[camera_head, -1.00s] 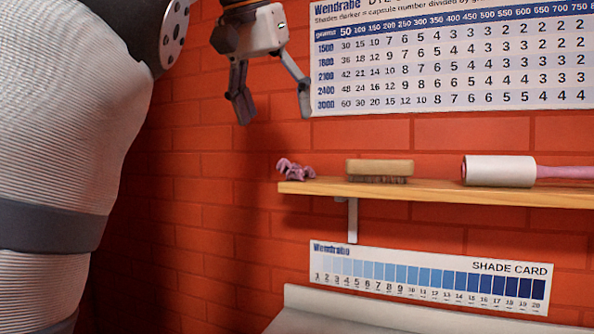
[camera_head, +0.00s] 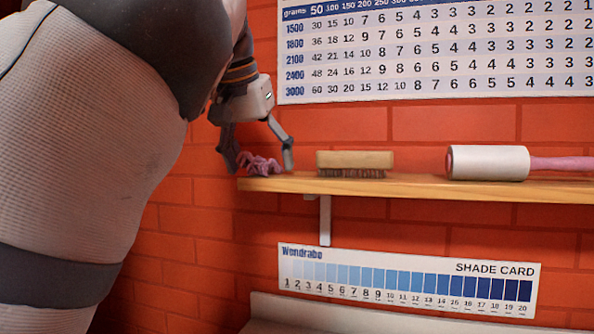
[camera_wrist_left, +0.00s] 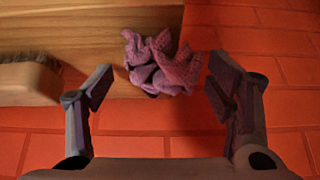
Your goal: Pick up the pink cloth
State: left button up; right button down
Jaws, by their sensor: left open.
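The pink cloth (camera_head: 259,164) lies crumpled on the left end of the wooden shelf (camera_head: 420,187). In the left wrist view the cloth (camera_wrist_left: 163,64) overhangs the shelf's edge a little. My left gripper (camera_head: 259,168) is open, with its fingers pointing down on either side of the cloth in the head view. In the left wrist view the fingertips (camera_wrist_left: 160,82) stand apart to the left and right of the cloth, with nothing held between them. Whether a finger touches the cloth I cannot tell. My right gripper is not in view.
A wooden brush (camera_head: 355,163) stands on the shelf just right of the cloth. A white roller with a pink handle (camera_head: 488,163) lies farther right. A red brick wall, a number chart (camera_head: 440,50) and a shade card (camera_head: 408,279) are behind. A bracket (camera_head: 325,220) is below the shelf.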

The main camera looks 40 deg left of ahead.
pick_arm(q)
jog(key=shift+s+r, duration=0.1)
jog(key=c, duration=0.8)
jog(key=shift+r, duration=0.2)
jog(key=shift+t, duration=0.3)
jog(key=r, duration=0.2)
jog(key=s+r+p, duration=0.1)
jog(key=r, duration=0.1)
jog(key=shift+d+r, duration=0.2)
jog(key=shift+r, duration=0.1)
jog(key=s+d+r, duration=0.7)
jog(key=s+r, duration=0.1)
jog(key=s, duration=0.2)
jog(key=shift+s, duration=0.4)
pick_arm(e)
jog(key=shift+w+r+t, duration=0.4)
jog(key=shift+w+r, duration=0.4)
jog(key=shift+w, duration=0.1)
